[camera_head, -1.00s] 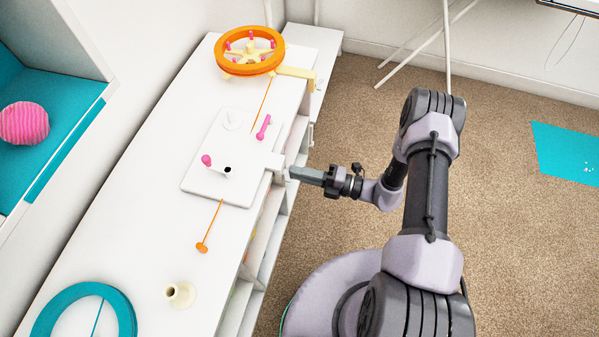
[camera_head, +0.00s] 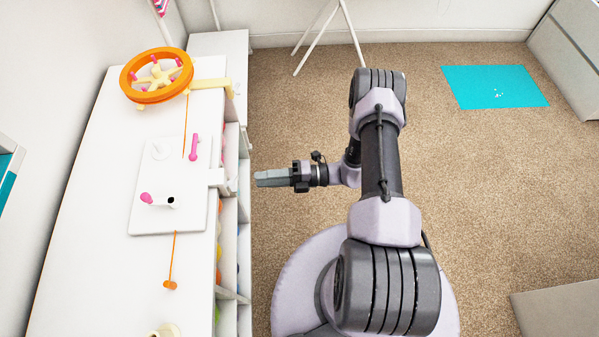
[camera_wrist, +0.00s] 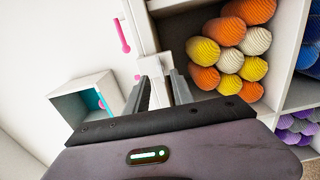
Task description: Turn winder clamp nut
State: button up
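The winder is a white plate (camera_head: 143,222) on the white counter, with a pink knob (camera_head: 147,198) and a dark hole on top. Its white clamp (camera_head: 219,180) grips the counter's right edge. The clamp nut cannot be told apart from it. My gripper (camera_head: 257,179) points left at the clamp, off the counter edge, with a small gap in the head view. In the wrist view my gripper (camera_wrist: 163,84) has its two fingers apart. A white clamp part (camera_wrist: 160,92) shows between and beyond them; contact cannot be told there.
Shelves of yarn (camera_wrist: 224,52) open below the counter edge.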

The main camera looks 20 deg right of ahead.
jog(key=p+v, duration=0.1)
jog(key=v, duration=1)
jog(key=shift+d+r, duration=0.1)
jog(key=shift+d, duration=0.05)
jog(key=a+r+n+g+h, duration=0.2)
jog(key=r+n+g+h, duration=0.2)
jog(key=r+n, duration=0.6)
jog(key=a+r+n+g+h, duration=0.35)
jog(key=r+n, duration=0.45)
jog(key=r, duration=0.4)
jog(key=s+a+r+n+t+h, duration=0.2)
jog(key=s+r+n, duration=0.3)
jog(key=r+n, duration=0.3)
jog(key=s+a+r+n+t+h, duration=0.2)
jog(key=s+r+n+t+h, duration=0.3)
jog(key=r+n, duration=0.3)
jog(key=shift+s+a+n, duration=0.15)
jog(key=shift+s+n, duration=0.6)
jog(key=shift+n, duration=0.25)
jog(key=shift+r+h, duration=0.1)
jog(key=shift+h, duration=0.15)
